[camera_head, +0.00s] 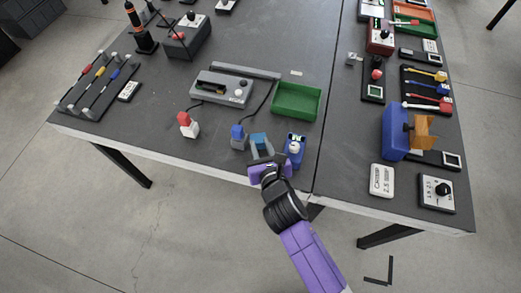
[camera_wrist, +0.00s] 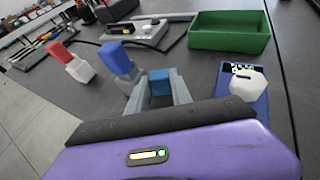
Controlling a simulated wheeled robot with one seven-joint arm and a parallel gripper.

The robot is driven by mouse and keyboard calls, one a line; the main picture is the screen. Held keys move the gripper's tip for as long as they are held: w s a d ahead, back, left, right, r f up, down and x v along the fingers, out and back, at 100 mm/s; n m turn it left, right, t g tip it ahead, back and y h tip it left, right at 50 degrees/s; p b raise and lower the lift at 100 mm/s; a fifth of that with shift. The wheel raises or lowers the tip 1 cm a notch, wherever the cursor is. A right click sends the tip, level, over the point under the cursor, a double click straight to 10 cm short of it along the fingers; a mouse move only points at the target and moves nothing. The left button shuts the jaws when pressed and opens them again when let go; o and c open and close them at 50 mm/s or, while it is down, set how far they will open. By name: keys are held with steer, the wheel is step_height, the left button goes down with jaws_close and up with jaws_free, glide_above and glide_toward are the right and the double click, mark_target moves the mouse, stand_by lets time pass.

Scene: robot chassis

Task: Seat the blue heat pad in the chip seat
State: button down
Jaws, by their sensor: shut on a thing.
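A blue block, which looks like the heat pad (camera_head: 258,139), is between the fingers of my gripper (camera_head: 261,150) near the table's front edge. In the wrist view the blue pad (camera_wrist: 160,82) sits between the two grey fingertips (camera_wrist: 160,90), which are shut on it. Its lower part is hidden, and I cannot tell whether it touches the table. A grey station (camera_head: 222,88) with a dark slot and a knob lies farther back; it also shows in the wrist view (camera_wrist: 138,29). I cannot tell for certain which part is the chip seat.
A red-topped white piece (camera_head: 188,125) and a blue-topped grey piece (camera_head: 238,138) stand left of my gripper. A blue unit with a white top (camera_head: 294,148) is close on the right. A green tray (camera_head: 297,101) is behind it. Bare table lies at left front.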

steer(key=shift+f, duration=1.3)
steer(key=shift+f+b, duration=0.1)
steer(key=shift+b, duration=0.2)
steer(key=c, duration=1.1)
jaws_free()
steer(key=shift+c, duration=0.2)
steer(key=shift+s, duration=0.15)
steer(key=v, duration=1.2)
